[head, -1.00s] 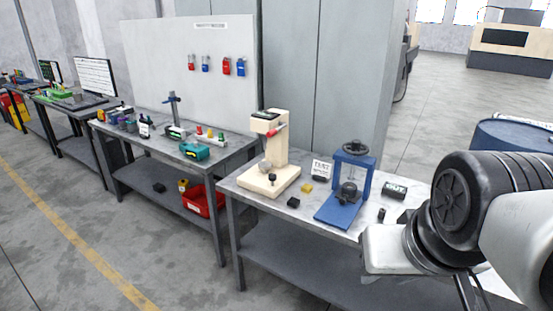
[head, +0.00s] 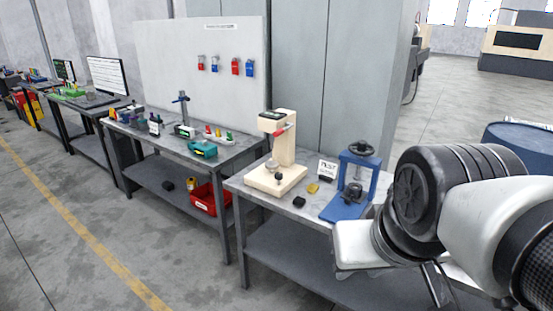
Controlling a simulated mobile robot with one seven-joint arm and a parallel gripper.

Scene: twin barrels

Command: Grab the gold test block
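The gold test block (head: 313,188) is a small yellow block lying on the grey workbench (head: 262,200). It sits between a beige wooden test stand on its left and a blue press on its right. A small black block (head: 299,202) lies just in front of it and to its left. My arm reaches in from the right in the head view, in front of the bench's right part. No gripper fingers can be made out, and nothing touches the gold block.
The wooden stand (head: 285,150) and the blue press (head: 357,180) rise on either side of the block. A white sign (head: 327,169) stands behind it. My arm hides the bench's right end. A blue barrel (head: 520,135) stands at the right.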

